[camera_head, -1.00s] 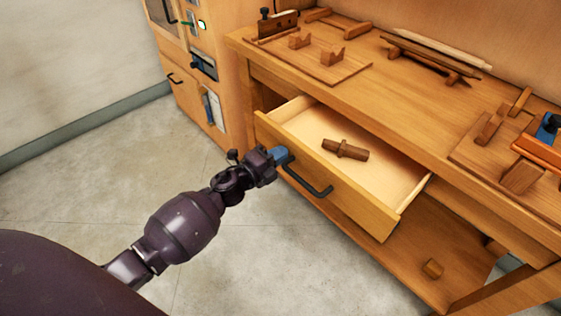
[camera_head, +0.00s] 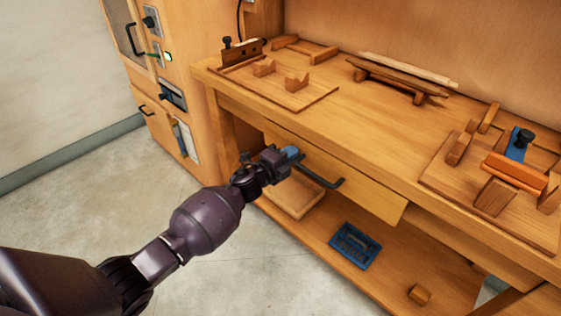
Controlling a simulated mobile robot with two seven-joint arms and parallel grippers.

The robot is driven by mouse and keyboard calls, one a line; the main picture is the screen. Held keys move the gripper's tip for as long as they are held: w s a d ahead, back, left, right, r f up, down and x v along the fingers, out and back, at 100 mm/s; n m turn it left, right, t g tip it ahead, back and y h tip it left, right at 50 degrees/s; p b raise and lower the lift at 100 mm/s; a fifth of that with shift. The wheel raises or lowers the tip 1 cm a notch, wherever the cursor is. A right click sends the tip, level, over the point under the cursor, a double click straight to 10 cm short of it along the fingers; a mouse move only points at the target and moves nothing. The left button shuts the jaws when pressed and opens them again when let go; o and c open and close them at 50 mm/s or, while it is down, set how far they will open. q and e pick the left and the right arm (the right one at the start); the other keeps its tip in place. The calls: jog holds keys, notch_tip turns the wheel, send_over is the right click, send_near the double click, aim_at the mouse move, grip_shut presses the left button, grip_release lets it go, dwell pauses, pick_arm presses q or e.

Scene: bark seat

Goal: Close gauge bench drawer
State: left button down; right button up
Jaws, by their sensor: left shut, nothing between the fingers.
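The gauge bench (camera_head: 330,122) is a wooden workbench with a drawer under its top. The drawer front (camera_head: 345,182) sits close under the bench's front edge, and the drawer's inside is hidden. I cannot tell if a small gap is left. A dark bar handle (camera_head: 320,176) is on the drawer front. My left gripper (camera_head: 291,153) is shut and empty, with its blue fingertips at the drawer front, left of the handle. They appear to touch the front. My right gripper is not in view.
The bench top bears a left wooden fixture board (camera_head: 275,92), a rack with a pale strip (camera_head: 400,75), and a right board with an orange block (camera_head: 515,172). The lower shelf holds a blue tray (camera_head: 355,245) and a small wooden block (camera_head: 419,294). A cabinet (camera_head: 150,85) stands at left.

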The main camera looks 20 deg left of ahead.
pick_arm(q)
jog(key=shift+r+x, duration=0.25)
jog(key=shift+x, duration=0.75)
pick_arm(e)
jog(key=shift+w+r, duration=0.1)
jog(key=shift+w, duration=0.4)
